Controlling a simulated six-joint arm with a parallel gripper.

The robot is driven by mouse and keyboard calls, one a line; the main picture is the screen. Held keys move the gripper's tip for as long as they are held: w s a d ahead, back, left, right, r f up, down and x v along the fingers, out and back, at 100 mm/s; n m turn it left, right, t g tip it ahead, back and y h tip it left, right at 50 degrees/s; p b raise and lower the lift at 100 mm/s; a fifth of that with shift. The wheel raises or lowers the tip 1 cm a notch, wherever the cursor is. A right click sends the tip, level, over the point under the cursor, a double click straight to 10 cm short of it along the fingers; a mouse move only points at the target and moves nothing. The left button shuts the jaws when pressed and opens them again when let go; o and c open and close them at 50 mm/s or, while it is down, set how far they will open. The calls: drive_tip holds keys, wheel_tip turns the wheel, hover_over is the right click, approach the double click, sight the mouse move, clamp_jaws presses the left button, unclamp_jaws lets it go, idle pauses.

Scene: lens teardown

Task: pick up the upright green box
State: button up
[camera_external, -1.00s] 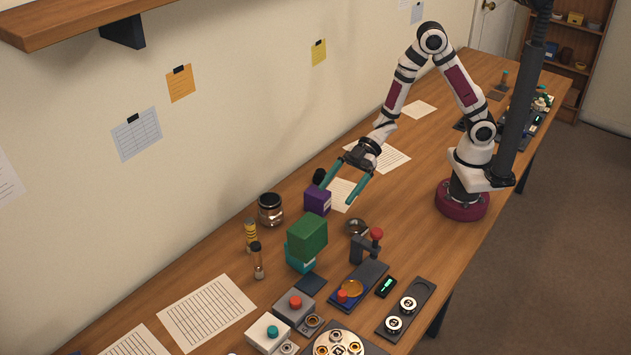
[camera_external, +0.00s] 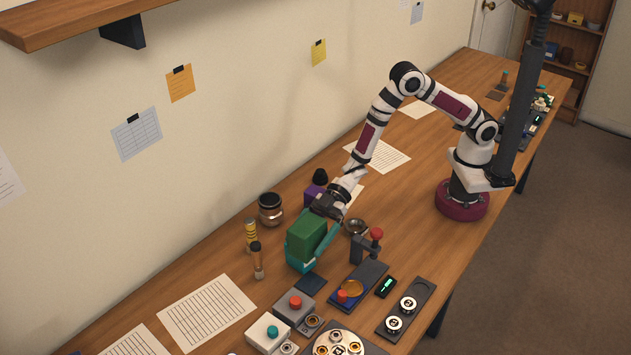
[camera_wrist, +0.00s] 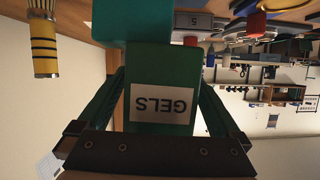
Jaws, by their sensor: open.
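The green box (camera_external: 307,235) stands on a teal block (camera_external: 296,258) on the table. In the wrist view the green box (camera_wrist: 160,90) fills the middle, upside down, with a white label reading "GELS"; the teal block (camera_wrist: 133,20) shows beyond it. My gripper (camera_external: 318,240) is at the green box, with its teal fingers spread along the box's sides. In the wrist view a finger of my gripper (camera_wrist: 158,98) lies on each side of the box. The jaws are open. I cannot tell whether either finger touches the box.
A purple box (camera_external: 314,193) with a dark knob stands close behind my gripper. A red-knobbed lever (camera_external: 371,243) and button boxes (camera_external: 294,305) are nearby.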

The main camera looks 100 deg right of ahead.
sight(307, 223)
clamp_jaws()
drive_tip(key=shift+d+r, duration=0.25)
drive_tip(key=shift+r, duration=0.95)
drive_tip(key=shift+d+r, duration=0.2)
drive_tip(key=shift+r, duration=1)
drive_tip(key=d+r, duration=0.7)
drive_tip(key=d, duration=0.5)
drive_tip(key=a+f, duration=0.2)
drive_tip(key=a, duration=0.1)
drive_tip(key=w+a+f, duration=0.1)
drive_tip(key=a+f, duration=0.1)
drive_tip(key=a, duration=0.2)
drive_tip(key=a+f, duration=0.2)
drive_tip(key=a, duration=0.1)
drive_tip(key=shift+w+a+f, duration=0.2)
drive_tip(key=shift+w, duration=0.2)
drive_tip(key=shift+a+f, duration=0.15)
drive_tip(key=shift+f, duration=0.95)
drive_tip(key=shift+a+f, duration=0.1)
drive_tip(key=shift+f, duration=0.95)
